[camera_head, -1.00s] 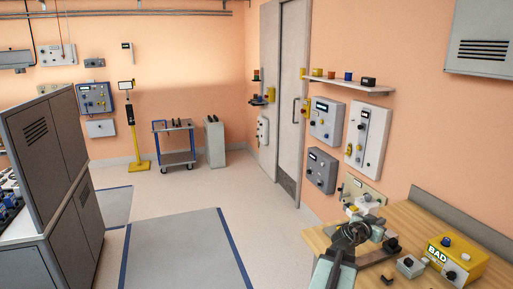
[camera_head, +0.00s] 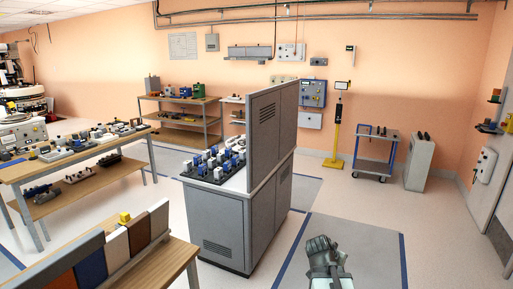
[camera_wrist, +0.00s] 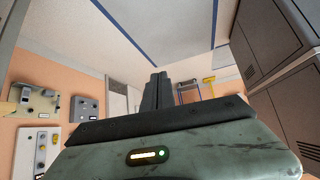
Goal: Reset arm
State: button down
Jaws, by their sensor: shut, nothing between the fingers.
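My arm reaches up from the bottom edge of the head view, right of centre, and my gripper (camera_head: 324,243) is over the grey floor mat. In the wrist view my gripper (camera_wrist: 155,80) shows its dark fingers pressed together, with nothing between them. A small yellow light bar and a green light glow on its pale green housing. The gripper is apart from the furniture.
A grey cabinet (camera_head: 228,228) with small blue and white devices stands left of my arm. Wooden benches (camera_head: 28,168) stand farther left. A cart (camera_head: 377,153), yellow stand (camera_head: 336,135) and grey box (camera_head: 419,162) stand behind. The blue-edged floor mat (camera_head: 375,245) is clear.

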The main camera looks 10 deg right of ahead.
jog(key=s+a+f+n+g+y, duration=0.1)
jog(key=a+f+n+y, duration=0.1)
jog(key=a, duration=0.6)
jog(key=s+a+f+n+g+y, duration=0.1)
jog(key=a+f, duration=0.1)
jog(key=a, duration=0.5)
jog(key=s+a+f+n+g+y, duration=0.2)
jog(key=s+a+n+g+y, duration=0.1)
jog(key=s+a+n, duration=0.3)
jog(key=s+a+g, duration=0.1)
jog(key=s+a, duration=0.1)
jog(key=s, duration=0.1)
jog(key=shift+f, duration=0.3)
jog(key=shift+d, duration=0.1)
